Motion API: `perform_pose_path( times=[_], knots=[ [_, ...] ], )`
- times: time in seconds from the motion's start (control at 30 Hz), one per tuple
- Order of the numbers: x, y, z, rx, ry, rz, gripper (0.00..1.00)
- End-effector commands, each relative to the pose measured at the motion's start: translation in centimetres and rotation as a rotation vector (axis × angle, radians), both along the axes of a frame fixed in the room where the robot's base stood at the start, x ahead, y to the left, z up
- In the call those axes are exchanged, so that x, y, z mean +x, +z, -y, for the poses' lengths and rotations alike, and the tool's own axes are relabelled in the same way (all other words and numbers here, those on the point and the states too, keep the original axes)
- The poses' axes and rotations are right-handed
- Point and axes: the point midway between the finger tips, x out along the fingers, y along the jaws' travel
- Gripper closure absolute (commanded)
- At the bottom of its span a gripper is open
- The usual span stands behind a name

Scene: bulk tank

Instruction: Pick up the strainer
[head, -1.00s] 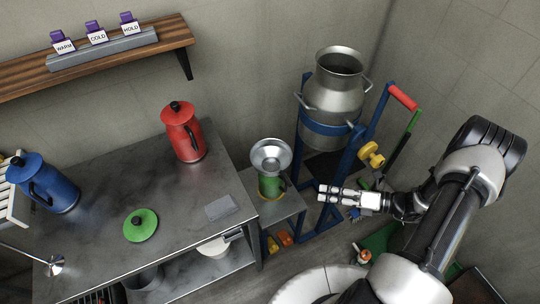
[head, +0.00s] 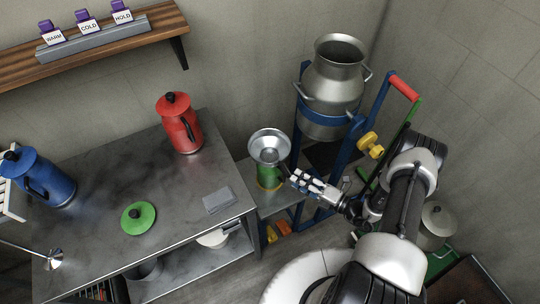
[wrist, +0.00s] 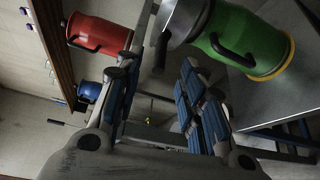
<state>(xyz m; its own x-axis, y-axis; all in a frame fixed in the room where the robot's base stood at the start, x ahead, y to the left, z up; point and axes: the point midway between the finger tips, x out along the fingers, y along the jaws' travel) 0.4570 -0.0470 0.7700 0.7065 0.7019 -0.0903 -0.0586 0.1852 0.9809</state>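The strainer (head: 269,145) is a silver, funnel-like bowl seated on top of a green jug (head: 269,178) on a small side stand. In the wrist view the strainer (wrist: 181,20) is at the top, with a dark handle hanging beside the green jug (wrist: 245,38). My gripper (head: 293,176) is just to the right of the strainer, below its rim. In the wrist view my gripper (wrist: 157,70) is open, its fingers on either side of the dark handle's line. I cannot tell whether the handle is within the fingers' reach. Nothing is held.
A metal table (head: 95,195) at left holds a red jug (head: 179,122), a blue jug (head: 40,178), a green lid (head: 138,217) and a grey block (head: 218,200). A large milk can (head: 332,85) on a blue trolley stands behind my gripper. A shelf (head: 150,25) hangs on the wall.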

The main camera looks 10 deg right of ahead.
Motion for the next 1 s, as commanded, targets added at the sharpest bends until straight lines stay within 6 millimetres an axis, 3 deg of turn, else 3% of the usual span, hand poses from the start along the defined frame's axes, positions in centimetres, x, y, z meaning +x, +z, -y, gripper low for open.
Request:
perform_pose_path(
  times=[0.6, 0.83, 1.0],
  knots=[
    [4.7, -0.6, -4.4, -0.001, 0.001, 0.002, 0.64],
    [4.8, -0.5, -4.5, -0.001, -0.001, 0.001, 0.64],
    [4.8, -0.5, -4.5, -0.001, 0.0, 0.001, 0.74]
  ],
)
